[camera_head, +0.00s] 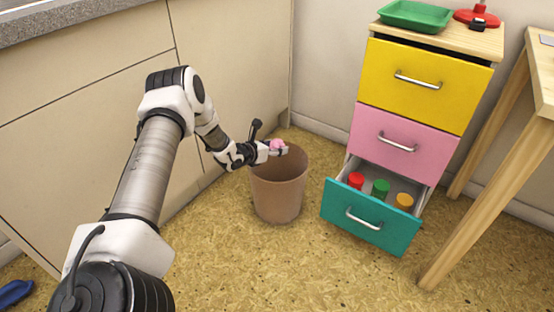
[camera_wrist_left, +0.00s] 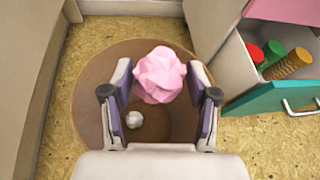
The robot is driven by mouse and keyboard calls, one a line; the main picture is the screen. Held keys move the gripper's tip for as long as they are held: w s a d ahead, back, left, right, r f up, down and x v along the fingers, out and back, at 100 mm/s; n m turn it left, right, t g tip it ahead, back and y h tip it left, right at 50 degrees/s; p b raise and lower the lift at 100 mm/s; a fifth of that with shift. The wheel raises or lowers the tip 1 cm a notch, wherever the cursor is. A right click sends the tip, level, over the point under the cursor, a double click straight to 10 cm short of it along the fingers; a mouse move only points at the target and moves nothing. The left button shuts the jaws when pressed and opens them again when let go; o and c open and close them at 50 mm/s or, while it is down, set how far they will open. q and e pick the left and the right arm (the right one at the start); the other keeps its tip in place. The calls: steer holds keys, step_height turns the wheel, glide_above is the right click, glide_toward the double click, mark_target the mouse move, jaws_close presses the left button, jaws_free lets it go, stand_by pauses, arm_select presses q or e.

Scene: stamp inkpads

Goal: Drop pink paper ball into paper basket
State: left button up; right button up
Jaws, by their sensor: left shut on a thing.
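The pink paper ball (camera_head: 277,145) is held between the fingers of my left gripper (camera_head: 274,150), over the opening of the brown paper basket (camera_head: 278,197). In the left wrist view the ball (camera_wrist_left: 160,75) is crumpled and sits between the two fingertips of the gripper (camera_wrist_left: 160,88). The basket's rim (camera_wrist_left: 88,88) shows around and below the ball there. A small white crumpled ball (camera_wrist_left: 134,119) lies inside the basket. My right gripper is not in view.
A drawer cabinet with a yellow drawer (camera_head: 420,83), a pink drawer (camera_head: 402,138) and an open teal drawer (camera_head: 368,220) stands right of the basket. The teal drawer holds red, green and orange-capped items. Pale cupboards (camera_head: 75,115) stand at the left, a wooden table leg (camera_head: 478,215) at the right.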

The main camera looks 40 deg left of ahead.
arm_select(q)
steer(key=shift+w+a+f, duration=0.1)
steer(key=shift+a+f, duration=0.15)
steer(key=shift+a, duration=0.55)
steer(key=shift+a+f, duration=0.15)
steer(key=shift+a, duration=0.05)
step_height(320, 180, down, 6)
steer(key=b, duration=0.4)
steer(key=shift+r, duration=0.25)
